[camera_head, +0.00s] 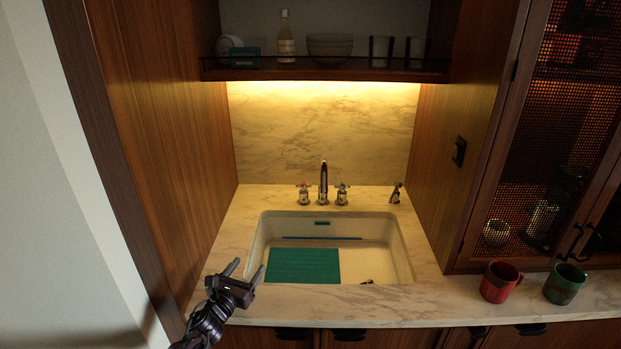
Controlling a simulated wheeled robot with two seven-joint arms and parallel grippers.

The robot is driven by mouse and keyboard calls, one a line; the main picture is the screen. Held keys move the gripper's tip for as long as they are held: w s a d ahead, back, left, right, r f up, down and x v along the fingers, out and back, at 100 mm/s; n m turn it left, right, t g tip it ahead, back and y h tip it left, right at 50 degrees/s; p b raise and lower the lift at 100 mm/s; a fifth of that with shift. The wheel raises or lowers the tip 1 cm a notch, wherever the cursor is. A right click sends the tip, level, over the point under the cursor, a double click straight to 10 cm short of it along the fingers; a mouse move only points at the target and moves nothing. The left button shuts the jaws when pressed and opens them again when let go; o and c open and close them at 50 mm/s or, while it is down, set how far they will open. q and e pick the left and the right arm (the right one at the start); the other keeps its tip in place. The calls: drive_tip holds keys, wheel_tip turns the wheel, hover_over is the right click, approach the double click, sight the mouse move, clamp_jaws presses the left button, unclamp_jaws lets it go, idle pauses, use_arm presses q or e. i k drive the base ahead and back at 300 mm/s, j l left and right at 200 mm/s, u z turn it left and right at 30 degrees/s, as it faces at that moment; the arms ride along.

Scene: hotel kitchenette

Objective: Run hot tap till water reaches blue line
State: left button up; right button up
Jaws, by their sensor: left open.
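The white sink (408,262) is set into the marble counter. A dark blue line (322,238) runs across its back inner wall. The tall spout (323,182) stands behind the sink. The hot tap handle (304,195), with a red mark, is left of the spout, and another cross handle (342,194) is right of it. No stream shows under the spout, and I see no clear water surface in the sink. My left gripper (246,269) is open and empty at the sink's front left, well short of the taps. My right gripper is out of view.
A green rectangular mat (303,266) lies in the sink. A red mug (500,282) and a green mug (564,284) stand on the counter at right. A small fitting (396,193) is behind the sink. Wooden side walls and a shelf (325,70) enclose the alcove.

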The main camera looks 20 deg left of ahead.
sight(304, 186)
drive_tip(key=i+l, duration=0.1)
drive_tip(key=i, duration=1.1)
